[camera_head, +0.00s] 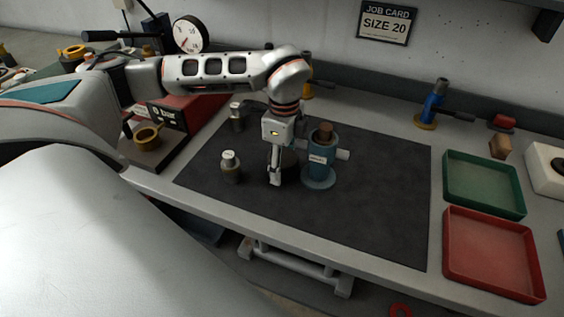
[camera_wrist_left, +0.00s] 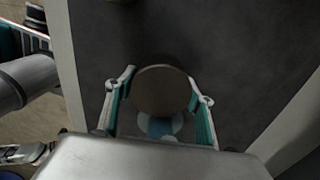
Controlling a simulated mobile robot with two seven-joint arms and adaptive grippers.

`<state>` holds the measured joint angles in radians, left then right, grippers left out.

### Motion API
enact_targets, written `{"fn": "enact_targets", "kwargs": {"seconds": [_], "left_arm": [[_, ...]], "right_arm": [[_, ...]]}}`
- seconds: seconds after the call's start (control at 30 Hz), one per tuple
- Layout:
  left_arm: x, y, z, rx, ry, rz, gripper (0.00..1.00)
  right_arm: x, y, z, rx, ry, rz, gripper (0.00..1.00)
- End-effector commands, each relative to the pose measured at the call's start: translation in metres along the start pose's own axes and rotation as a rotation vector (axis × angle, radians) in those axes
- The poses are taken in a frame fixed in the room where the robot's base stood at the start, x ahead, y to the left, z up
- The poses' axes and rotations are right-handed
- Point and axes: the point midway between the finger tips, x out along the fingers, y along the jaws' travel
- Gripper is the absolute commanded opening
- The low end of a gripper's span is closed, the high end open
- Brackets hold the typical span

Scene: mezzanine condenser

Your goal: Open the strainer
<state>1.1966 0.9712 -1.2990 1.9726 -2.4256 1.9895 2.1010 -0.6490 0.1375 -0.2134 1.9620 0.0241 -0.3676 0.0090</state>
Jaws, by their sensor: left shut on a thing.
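A blue fitting (camera_head: 319,165), which I take to be the strainer, stands upright on the dark mat, with a brown top (camera_head: 325,132), a pale label and a light stub on its right side. My left gripper (camera_head: 275,178) points down just left of it. In the left wrist view the fingers (camera_wrist_left: 160,105) are closed on the sides of a round brown-grey piece (camera_wrist_left: 160,88). Blue and pale parts (camera_wrist_left: 160,126) show just below this piece. I cannot tell whether the piece is joined to the blue fitting.
A small pale-topped fitting (camera_head: 231,167) stands left of my gripper, with a dark fitting (camera_head: 237,118) behind. A green tray (camera_head: 448,186) and a red tray (camera_head: 452,243) lie at the right. The dark mat (camera_head: 385,215) is clear at its front right.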

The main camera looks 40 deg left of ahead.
Motion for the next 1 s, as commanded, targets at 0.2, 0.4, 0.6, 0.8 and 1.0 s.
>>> {"fn": "enact_targets", "kwargs": {"seconds": [0.2, 0.4, 0.6, 0.8, 1.0], "left_arm": [[0.004, 0.0, 0.0, 0.0, 0.0, 0.0, 0.55], [0.003, 0.0, 0.0, 0.0, 0.0, 0.0, 0.69], [0.002, -0.001, 0.0, 0.0, 0.0, -0.001, 0.69], [-0.016, -0.002, 0.0, -0.001, 0.001, -0.005, 0.69], [-0.057, -0.002, 0.0, -0.002, 0.002, -0.006, 0.69]], "right_arm": [[0.001, 0.0, 0.005, -0.002, -0.005, 0.0, 0.5], [0.001, 0.0, 0.004, -0.002, -0.005, 0.0, 0.5], [0.001, 0.001, 0.004, -0.002, -0.004, 0.0, 0.5], [0.0, 0.001, 0.0, -0.002, 0.001, 0.001, 0.5], [0.001, 0.001, 0.001, -0.002, 0.002, 0.001, 0.5]]}}
